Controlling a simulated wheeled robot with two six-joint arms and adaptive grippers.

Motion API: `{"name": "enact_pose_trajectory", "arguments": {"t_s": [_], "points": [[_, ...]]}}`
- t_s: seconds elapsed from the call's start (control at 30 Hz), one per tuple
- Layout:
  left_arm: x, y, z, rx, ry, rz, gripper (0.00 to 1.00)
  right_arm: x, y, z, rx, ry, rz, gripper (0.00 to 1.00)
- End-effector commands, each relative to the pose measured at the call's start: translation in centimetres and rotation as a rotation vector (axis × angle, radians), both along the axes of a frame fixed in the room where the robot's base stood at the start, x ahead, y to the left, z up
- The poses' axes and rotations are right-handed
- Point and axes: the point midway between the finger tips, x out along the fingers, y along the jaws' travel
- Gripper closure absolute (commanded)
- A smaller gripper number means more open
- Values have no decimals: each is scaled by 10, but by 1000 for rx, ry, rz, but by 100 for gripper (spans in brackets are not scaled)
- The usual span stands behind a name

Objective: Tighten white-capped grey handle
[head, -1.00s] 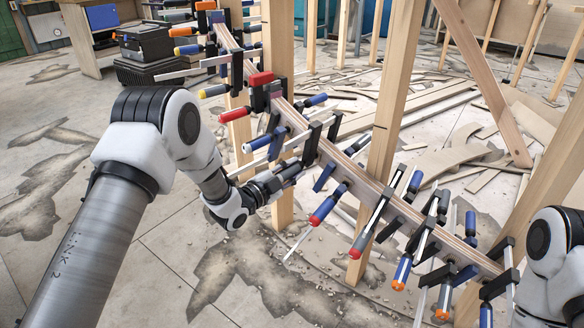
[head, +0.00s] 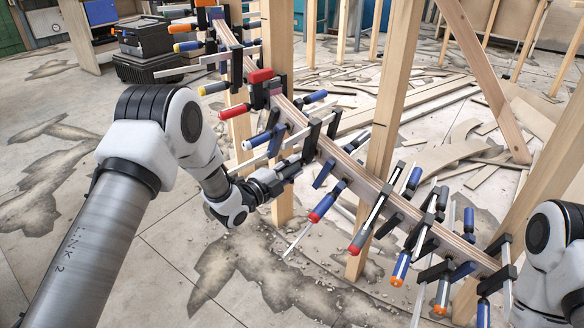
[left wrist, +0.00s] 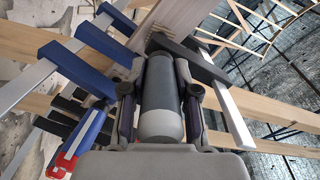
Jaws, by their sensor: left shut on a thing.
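The grey handle (left wrist: 160,85) with its whitish cap (left wrist: 161,126) fills the middle of the left wrist view, with the cap end facing the camera. My left gripper (left wrist: 160,78) has one finger along each side of the handle and is shut on it. In the head view, my left gripper (head: 289,170) is at the near side of the curved wooden stringer (head: 350,168), at mid-length. It hides most of the handle there. A clamp with a light metal bar (left wrist: 232,110) is just right of the gripper in the left wrist view. My right gripper is out of view.
Several clamps line the stringer, close on both sides of my gripper. A blue clamp (left wrist: 75,70) and a red-and-blue handle (head: 327,203) are nearby. A wooden post (head: 283,210) stands behind the gripper. Open floor (head: 150,270) lies in front.

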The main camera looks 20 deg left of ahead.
Motion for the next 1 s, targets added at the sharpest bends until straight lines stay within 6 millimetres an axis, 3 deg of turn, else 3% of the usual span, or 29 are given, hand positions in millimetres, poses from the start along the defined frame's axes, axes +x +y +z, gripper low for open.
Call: {"name": "enact_pose_trajectory", "arguments": {"t_s": [0.13, 0.17, 0.2, 0.6, 1.0], "points": [[0, 0, 0, 1, 0, 0, 100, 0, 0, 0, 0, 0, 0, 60], [0, 0, 0, 1, 0, 0, 60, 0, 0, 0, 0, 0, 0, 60], [0, 0, 0, 1, 0, 0, 46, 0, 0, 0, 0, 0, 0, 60], [-7, 4, 0, -1, 2, 2, 45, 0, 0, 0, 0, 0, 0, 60], [-89, 44, -1, -4, 3, 4, 45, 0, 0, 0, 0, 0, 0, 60]]}}
